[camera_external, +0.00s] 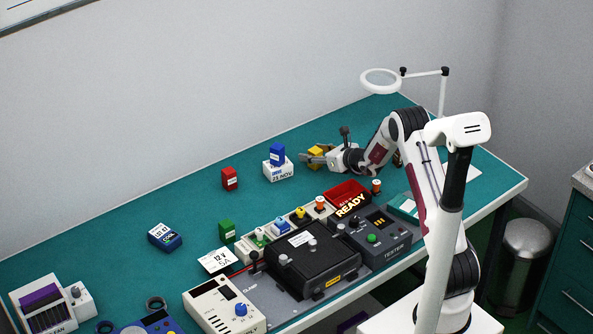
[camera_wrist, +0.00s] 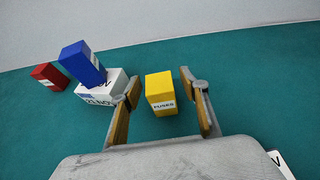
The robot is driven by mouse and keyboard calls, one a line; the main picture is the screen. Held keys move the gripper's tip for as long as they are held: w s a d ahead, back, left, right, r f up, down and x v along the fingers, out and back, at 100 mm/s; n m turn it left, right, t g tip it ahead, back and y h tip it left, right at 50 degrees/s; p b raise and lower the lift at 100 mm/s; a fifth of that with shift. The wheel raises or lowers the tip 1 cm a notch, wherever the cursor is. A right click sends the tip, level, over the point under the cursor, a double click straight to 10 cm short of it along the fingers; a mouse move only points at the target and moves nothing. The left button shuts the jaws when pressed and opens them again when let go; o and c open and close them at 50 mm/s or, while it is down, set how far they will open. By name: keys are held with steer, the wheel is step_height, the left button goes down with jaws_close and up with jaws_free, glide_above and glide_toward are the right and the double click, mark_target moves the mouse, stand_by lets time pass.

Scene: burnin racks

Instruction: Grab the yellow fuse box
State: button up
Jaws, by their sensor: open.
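The yellow fuse box (camera_wrist: 160,90), with a white label reading FUSES, stands upright on the green table. In the wrist view it sits between the open fingers of my gripper (camera_wrist: 166,103), with a visible gap on each side. In the external view the yellow box (camera_external: 316,152) shows partly behind my gripper (camera_external: 312,158), which is low over the table at the back. Whether the fingers reach fully around the box is hard to tell.
A white block (camera_external: 278,170) with a blue box (camera_external: 277,153) on top stands close to the left finger. A red box (camera_external: 229,179) is further left. A black case (camera_external: 311,262), tester (camera_external: 378,240) and READY tray (camera_external: 346,197) fill the front. The back left table is clear.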

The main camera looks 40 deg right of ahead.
mark_target(314, 150)
steer(key=c, duration=1.2)
steer(key=shift+r, duration=0.1)
steer(key=shift+r, duration=4.9)
